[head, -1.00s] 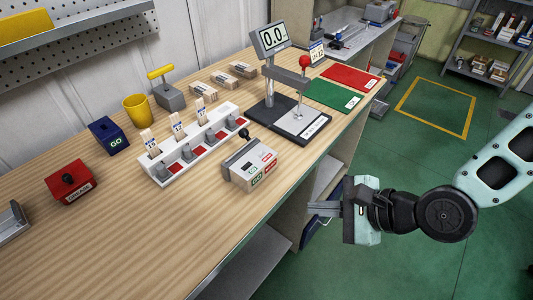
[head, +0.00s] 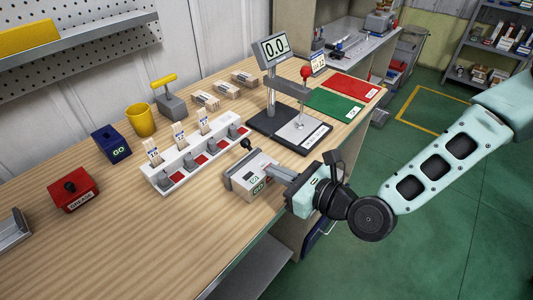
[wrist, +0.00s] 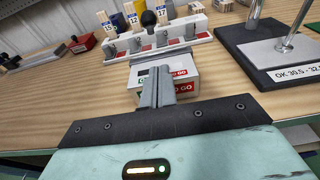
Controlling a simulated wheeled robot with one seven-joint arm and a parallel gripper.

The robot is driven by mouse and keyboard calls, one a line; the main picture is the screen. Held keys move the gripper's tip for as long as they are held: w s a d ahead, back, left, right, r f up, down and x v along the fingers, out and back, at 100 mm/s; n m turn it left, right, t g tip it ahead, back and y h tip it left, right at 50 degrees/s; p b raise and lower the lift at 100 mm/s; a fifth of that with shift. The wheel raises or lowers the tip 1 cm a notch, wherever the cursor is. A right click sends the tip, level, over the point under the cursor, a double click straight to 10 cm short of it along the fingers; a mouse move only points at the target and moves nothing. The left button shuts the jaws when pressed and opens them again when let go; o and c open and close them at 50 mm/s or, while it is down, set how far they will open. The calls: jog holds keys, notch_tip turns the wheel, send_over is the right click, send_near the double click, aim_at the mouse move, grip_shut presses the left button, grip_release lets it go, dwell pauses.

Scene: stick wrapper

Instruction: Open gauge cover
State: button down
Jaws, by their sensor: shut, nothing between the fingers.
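The gauge is a pale box (head: 246,188) with green GO and red NO GO labels, near the table's front edge. A grey cover (head: 237,166) with a black knob (head: 246,144) sits on its far side. My gripper (head: 272,168) is shut and empty, its fingers reaching over the box's near top edge from the right. In the wrist view the shut fingers (wrist: 157,85) lie across the front of the box (wrist: 184,72) and hide part of its labels. The knob (wrist: 148,18) stands beyond the fingertips. I cannot tell whether the fingers touch the box.
A white rack (head: 197,158) with several grey clamps stands just behind the box. A gauge stand (head: 290,128) with a display is to the right. The front left table is clear.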

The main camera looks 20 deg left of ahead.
aim_at(246, 138)
jog(key=shift+w+a+r+p, duration=0.4)
jog(key=shift+a+r, duration=0.2)
jog(key=shift+a, duration=0.2)
jog(key=shift+w+a+r+p, duration=0.25)
jog(key=shift+a+r+p, duration=0.1)
jog(key=shift+a+r, duration=0.3)
jog(key=shift+a, duration=0.1)
jog(key=r+h+p, duration=0.1)
jog(key=p, duration=0.1)
jog(key=a+r+g+p, duration=0.1)
jog(key=p, duration=0.1)
jog(key=shift+w+h+p, duration=0.2)
jog(key=shift+h+p, duration=0.2)
jog(key=p, duration=0.1)
jog(key=r+h+p, duration=0.1)
jog(key=p, duration=0.1)
jog(key=shift+w+a+g+h, duration=0.15)
jog(key=shift+a+g+h, duration=0.15)
jog(key=shift+a, duration=0.1)
jog(key=shift+w+a+r+g+h+p, duration=0.1)
jog(key=shift+w+a+g+h+p, duration=0.1)
jog(key=shift+a+h+p, duration=0.3)
jog(key=shift+w+a+r+g+h+p, duration=0.1)
jog(key=shift+a+g+h+p, duration=0.15)
jog(key=shift+h+p, duration=0.4)
jog(key=shift+a+f, duration=0.15)
jog(key=shift+w+a+r+b, duration=0.2)
jog(key=shift+w+a+b, duration=0.2)
jog(key=shift+a, duration=0.35)
